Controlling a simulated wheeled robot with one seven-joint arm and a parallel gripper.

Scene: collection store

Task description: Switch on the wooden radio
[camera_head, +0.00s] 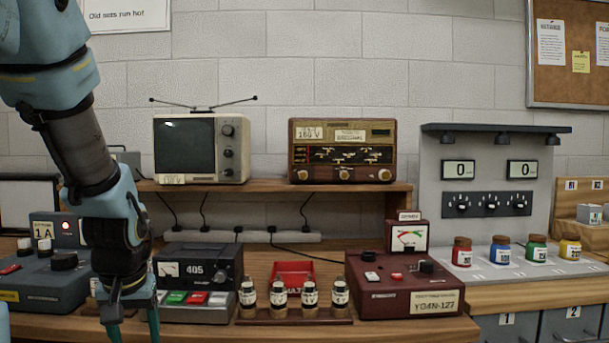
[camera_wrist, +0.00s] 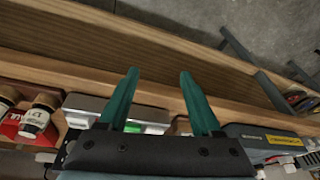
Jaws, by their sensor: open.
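The wooden radio (camera_head: 341,151) stands on the raised shelf at the back centre in the head view. It has a brown case, a dark dial panel and three knobs along its lower front: left (camera_head: 303,174), middle (camera_head: 344,174) and right (camera_head: 384,174). A paper label reading "160 V" is on its upper left. I cannot tell from its dial whether it is lit. My gripper (camera_head: 134,331) is open and empty, low at the front left, well below and left of the radio. Its two teal fingers (camera_wrist: 158,100) point over the wooden bench edge in the wrist view.
A small television (camera_head: 187,147) with antennas stands left of the radio on the shelf (camera_head: 272,186). Below are a grey 405 unit (camera_head: 198,267), several labelled valves (camera_head: 279,293), a red tester (camera_head: 402,290) and a red tray (camera_head: 287,270). Colored jars (camera_head: 501,250) stand right.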

